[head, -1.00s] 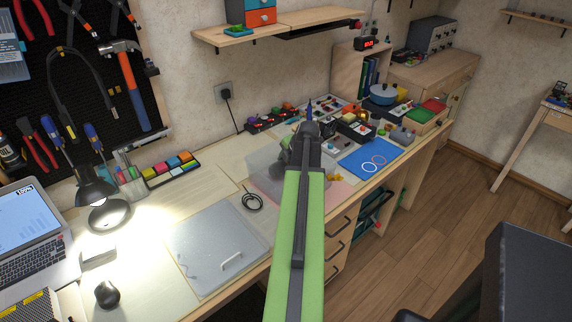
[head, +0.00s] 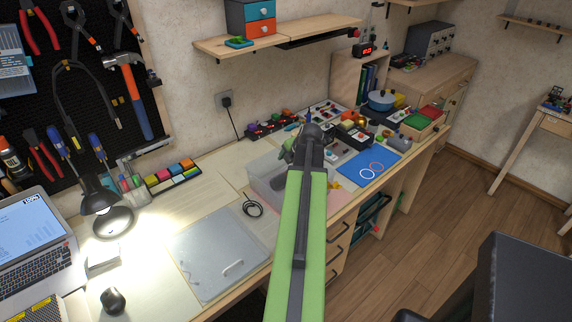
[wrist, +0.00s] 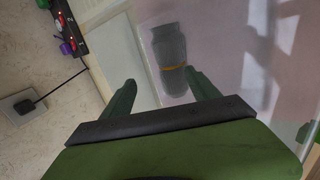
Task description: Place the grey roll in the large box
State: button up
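The grey roll (wrist: 170,55), dark with a yellow band, lies inside a large translucent box (wrist: 240,75) in the wrist view. In the head view the box (head: 262,172) stands on the desk, and the roll (head: 289,186) is a dark shape in it, partly hidden by my arm. My gripper (wrist: 160,79) is open, with its two green fingers apart and nothing gripped. It is above the box, clear of the roll. In the head view my gripper (head: 290,148) is mostly hidden behind my arm.
A clear lid with a handle (head: 222,258) lies flat left of the box, near a black cable coil (head: 253,208). A blue mat (head: 368,165) and small parts are to the right. A lamp (head: 100,195) and laptop (head: 38,240) stand at the left.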

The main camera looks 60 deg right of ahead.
jog(key=p+v, duration=0.5)
jog(key=v, duration=0.3)
jog(key=shift+r+p, duration=0.2)
jog(key=shift+p, duration=0.15)
jog(key=shift+s, duration=0.15)
jog(key=w+a+f+m+g+y, duration=0.1)
jog(key=w+a+m, duration=0.1)
jog(key=w+a, duration=0.8)
jog(key=w+a+f+m+g+y, duration=0.1)
jog(key=w+a+m+y, duration=0.15)
jog(key=w+a, duration=0.8)
jog(key=a+f+m+g, duration=0.1)
jog(key=a+m, duration=0.8)
jog(key=a, duration=2.9)
jog(key=shift+w+g+h, duration=0.2)
jog(key=shift+g+h, duration=0.25)
jog(key=shift+g, duration=0.75)
